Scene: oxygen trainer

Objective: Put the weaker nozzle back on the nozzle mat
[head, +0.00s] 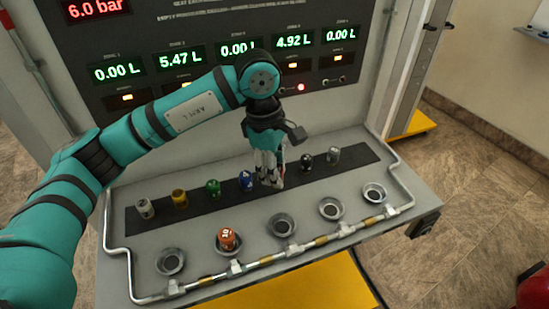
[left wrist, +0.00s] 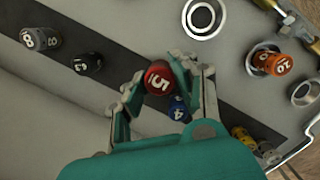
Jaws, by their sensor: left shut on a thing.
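My left gripper (head: 269,182) is shut on a red nozzle (left wrist: 158,78) marked 5. It is low over the dark nozzle mat (head: 325,168), between the blue nozzle (head: 246,180) and the black nozzle (head: 307,161). Whether the red nozzle touches the mat I cannot tell; in the head view the fingers mostly hide it. An orange nozzle (head: 227,238) stands in the second cup from the left; it also shows in the left wrist view (left wrist: 272,62). My right gripper is not in view.
On the mat also stand a pale nozzle (head: 145,208), a yellow nozzle (head: 180,199), a green nozzle (head: 213,187) and a grey nozzle (head: 333,154). The other cups, such as the middle cup (head: 284,225), are empty. The panel (head: 200,70) reads 5.47 L second and 4.92 L fourth.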

